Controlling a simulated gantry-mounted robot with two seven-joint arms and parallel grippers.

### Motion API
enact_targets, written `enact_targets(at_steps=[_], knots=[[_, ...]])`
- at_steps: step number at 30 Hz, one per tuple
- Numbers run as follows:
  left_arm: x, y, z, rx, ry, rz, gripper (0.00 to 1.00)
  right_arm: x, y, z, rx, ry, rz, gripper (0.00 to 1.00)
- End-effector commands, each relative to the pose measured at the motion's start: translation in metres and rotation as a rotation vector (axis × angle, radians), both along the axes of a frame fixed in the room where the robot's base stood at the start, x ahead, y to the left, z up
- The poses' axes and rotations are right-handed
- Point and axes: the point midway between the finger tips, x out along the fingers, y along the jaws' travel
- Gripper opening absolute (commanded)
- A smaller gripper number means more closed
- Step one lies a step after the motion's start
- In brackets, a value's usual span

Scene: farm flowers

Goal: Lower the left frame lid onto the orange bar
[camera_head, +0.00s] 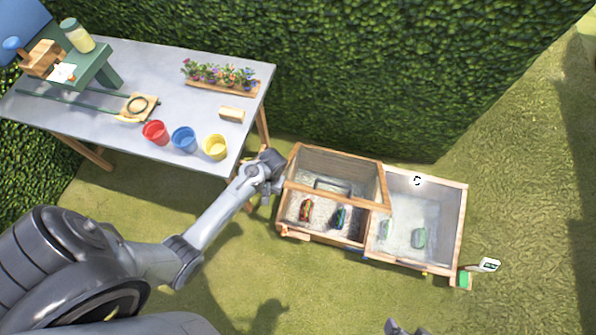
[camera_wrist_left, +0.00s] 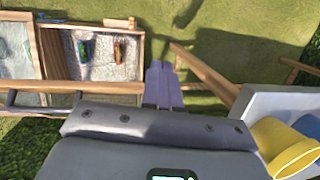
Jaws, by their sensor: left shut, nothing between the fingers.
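The left frame lid (camera_head: 381,183) is a wooden frame with a clear pane, standing raised over the left compartment of the planter box (camera_head: 322,241). My left gripper (camera_head: 272,162) is shut and empty beside the lid's upper left corner. In the left wrist view the shut fingers (camera_wrist_left: 163,84) lie by the end of a wooden rail (camera_wrist_left: 100,87); contact cannot be told. A small orange piece (camera_head: 281,233) shows at the box's front left corner; whether it is the orange bar is unclear. Part of my right gripper (camera_head: 400,328) shows at the bottom edge, mostly cut off.
A red and a blue-green object lie in the left compartment. The right compartment (camera_head: 463,215) has pale green objects under a pane. A grey table (camera_head: 100,80) with red, blue and yellow pots (camera_head: 215,147) stands left of the box.

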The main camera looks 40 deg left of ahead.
Motion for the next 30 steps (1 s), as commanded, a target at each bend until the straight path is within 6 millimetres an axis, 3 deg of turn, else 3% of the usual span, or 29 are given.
enact_targets(at_steps=[1, 4, 9, 12, 16, 20, 30], knots=[[0.025, 0.002, -0.028, -0.014, -0.012, 0.015, 0.00, 0.000, 0.000, -0.034, -0.001, -0.001, 0.001, 0.83], [0.064, 0.004, -0.040, -0.037, -0.043, 0.035, 0.00, 0.000, -0.001, -0.060, -0.002, -0.001, 0.001, 0.83], [0.126, 0.006, -0.029, -0.057, -0.136, 0.056, 0.00, 0.000, -0.001, -0.090, -0.002, -0.003, 0.001, 0.83], [0.149, 0.006, -0.018, -0.060, -0.180, 0.056, 0.00, 0.001, -0.001, -0.099, -0.002, -0.004, 0.001, 0.83], [0.163, 0.006, -0.012, -0.060, -0.207, 0.055, 0.00, 0.001, 0.000, -0.103, 0.000, -0.005, 0.001, 0.83], [0.166, 0.006, -0.018, -0.060, -0.212, 0.054, 0.00, 0.001, 0.000, -0.105, 0.001, -0.007, -0.001, 0.83], [0.164, 0.006, -0.077, -0.059, -0.209, 0.053, 0.00, 0.001, 0.002, -0.122, 0.008, -0.008, -0.004, 0.83]])
